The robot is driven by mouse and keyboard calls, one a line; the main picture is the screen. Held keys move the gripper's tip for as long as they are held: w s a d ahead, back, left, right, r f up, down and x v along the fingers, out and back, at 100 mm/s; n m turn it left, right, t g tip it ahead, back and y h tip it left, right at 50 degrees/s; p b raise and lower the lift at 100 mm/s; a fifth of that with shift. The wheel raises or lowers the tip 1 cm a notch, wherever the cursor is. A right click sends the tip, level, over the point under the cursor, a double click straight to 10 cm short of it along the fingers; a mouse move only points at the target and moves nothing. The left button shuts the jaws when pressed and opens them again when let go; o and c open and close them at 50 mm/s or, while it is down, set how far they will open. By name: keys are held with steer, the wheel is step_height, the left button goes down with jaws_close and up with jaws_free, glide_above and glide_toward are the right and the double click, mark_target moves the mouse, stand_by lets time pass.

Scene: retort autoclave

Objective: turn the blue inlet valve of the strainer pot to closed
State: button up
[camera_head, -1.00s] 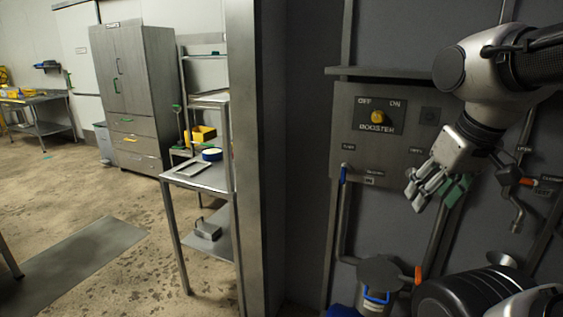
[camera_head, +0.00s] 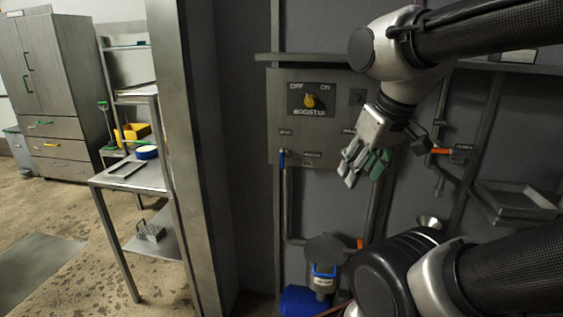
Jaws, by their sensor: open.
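The blue inlet valve handle (camera_head: 282,158) is a small, slim lever at the lower left of the grey booster panel. It stands roughly upright, in line with the pipe below it. A small label sits to its right, too small to read surely. The strainer pot (camera_head: 325,248) is a grey lidded vessel lower down, with a blue bail on its front. My gripper (camera_head: 362,168) is open and empty, fingers pointing down and left. In the picture it is right of the blue handle, clear of it; its distance from the wall is hard to judge.
The booster panel has a yellow knob (camera_head: 310,101). An orange handle (camera_head: 441,151) is right of my gripper; another orange handle (camera_head: 360,243) is beside the pot. A blue container (camera_head: 300,301) is below. A steel post (camera_head: 185,150) and table (camera_head: 133,175) stand left. A tray (camera_head: 515,200) hangs right.

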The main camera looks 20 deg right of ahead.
steer(key=w+a+f+g+y, duration=0.1)
steer(key=w+a+f, duration=0.6)
steer(key=w+f, duration=0.35)
steer(key=w+a+f+g+y, duration=0.1)
steer(key=w+a+f, duration=0.7)
steer(key=f, duration=0.4)
steer(key=m+t+h, duration=0.7)
steer(key=t+h, duration=0.5)
steer(key=t, duration=0.1)
glide_toward(282, 159)
steer(key=x, duration=1.1)
